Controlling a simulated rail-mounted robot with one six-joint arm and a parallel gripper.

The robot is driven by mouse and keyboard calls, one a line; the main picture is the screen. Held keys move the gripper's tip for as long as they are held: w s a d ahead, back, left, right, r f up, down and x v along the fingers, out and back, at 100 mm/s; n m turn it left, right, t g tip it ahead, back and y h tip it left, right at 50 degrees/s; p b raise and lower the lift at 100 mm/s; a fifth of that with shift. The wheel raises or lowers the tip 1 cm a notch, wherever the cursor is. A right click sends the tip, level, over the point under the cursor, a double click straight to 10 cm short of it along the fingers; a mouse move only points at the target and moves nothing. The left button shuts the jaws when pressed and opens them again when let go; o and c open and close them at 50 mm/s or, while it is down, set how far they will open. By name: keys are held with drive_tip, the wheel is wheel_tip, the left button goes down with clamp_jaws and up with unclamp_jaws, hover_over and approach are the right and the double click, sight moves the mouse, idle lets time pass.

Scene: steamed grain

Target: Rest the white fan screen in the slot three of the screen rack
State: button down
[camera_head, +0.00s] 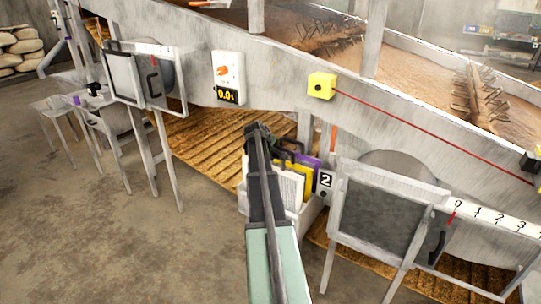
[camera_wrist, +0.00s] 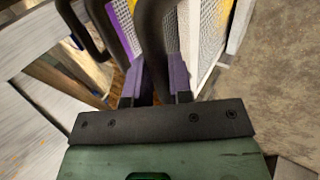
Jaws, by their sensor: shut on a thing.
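My gripper (camera_wrist: 155,88) is shut on a black handle (camera_wrist: 155,45) in the wrist view. The handle appears to belong to the white fan screen (camera_wrist: 207,38), a pale mesh panel just right of the fingers, but the join is hidden. In the head view the white screen (camera_head: 289,190) shows beside my arm, at the screen rack (camera_head: 308,217), next to a yellow screen (camera_head: 306,181) and a purple screen (camera_head: 314,164). My arm hides part of the rack and my fingertips there. I cannot tell the slots apart or whether the white screen touches the rack floor.
A sign reading 2 (camera_head: 325,181) stands at the rack's right end. The sloped grey machine (camera_head: 290,75) rises behind it. A grey-framed fan opening (camera_head: 378,220) is at right, another unit (camera_head: 145,75) at left. Bare floor (camera_head: 130,235) lies at the front left.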

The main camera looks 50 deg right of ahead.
drive_tip(key=shift+f, duration=0.45)
drive_tip(key=c, duration=0.9)
unclamp_jaws()
drive_tip(key=shift+c, duration=0.2)
drive_tip(key=shift+r, duration=0.15)
drive_tip(key=p+v, duration=0.8)
drive_tip(key=v, duration=0.2)
drive_tip(key=shift+a+r+p, duration=0.25)
drive_tip(key=shift+a+p, duration=0.05)
